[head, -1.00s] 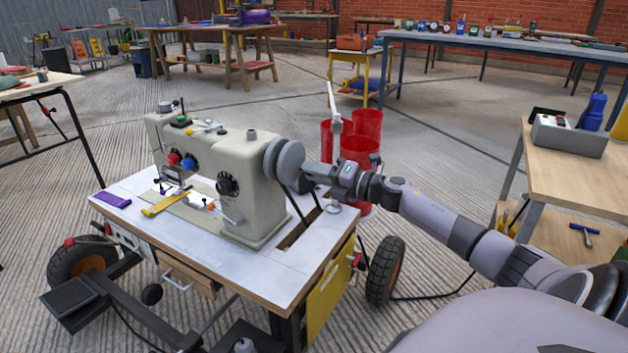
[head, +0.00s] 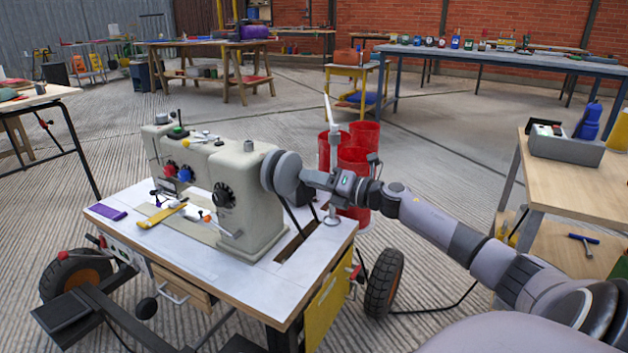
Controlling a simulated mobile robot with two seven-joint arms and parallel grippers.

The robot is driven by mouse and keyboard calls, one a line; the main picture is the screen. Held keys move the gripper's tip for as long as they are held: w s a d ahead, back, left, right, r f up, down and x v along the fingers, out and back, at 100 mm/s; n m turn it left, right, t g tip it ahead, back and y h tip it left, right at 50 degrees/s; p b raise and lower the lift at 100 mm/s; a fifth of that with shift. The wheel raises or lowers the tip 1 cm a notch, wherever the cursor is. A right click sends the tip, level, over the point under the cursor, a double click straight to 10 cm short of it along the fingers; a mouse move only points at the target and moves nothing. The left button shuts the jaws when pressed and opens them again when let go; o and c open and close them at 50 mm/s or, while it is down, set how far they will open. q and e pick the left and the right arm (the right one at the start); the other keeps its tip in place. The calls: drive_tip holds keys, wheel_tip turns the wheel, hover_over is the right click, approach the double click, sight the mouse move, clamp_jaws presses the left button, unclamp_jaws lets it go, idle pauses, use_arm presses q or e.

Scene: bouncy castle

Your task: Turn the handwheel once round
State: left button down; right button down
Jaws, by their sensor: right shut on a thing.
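The handwheel (head: 287,172) is a grey disc on the right end of a beige sewing machine (head: 245,170). The machine stands on a white-topped table (head: 285,277). My right gripper (head: 309,178) reaches in from the right and is shut at the handwheel's right side. Its fingertips are small and partly hidden against the wheel, so the exact grip on the rim is hard to see. My left gripper is not in view.
A purple block (head: 105,212) and a yellow strip (head: 161,215) lie on the tabletop. Red bins (head: 363,136) stand on the floor behind my right arm. A wooden bench (head: 570,185) is at the right. Open floor lies behind the machine.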

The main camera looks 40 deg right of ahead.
drive_tip(key=c, duration=1)
unclamp_jaws()
drive_tip(key=shift+s, duration=0.15)
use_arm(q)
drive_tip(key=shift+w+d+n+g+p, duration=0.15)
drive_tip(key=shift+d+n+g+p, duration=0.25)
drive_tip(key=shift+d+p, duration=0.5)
use_arm(e)
drive_tip(key=shift+v, duration=3.45)
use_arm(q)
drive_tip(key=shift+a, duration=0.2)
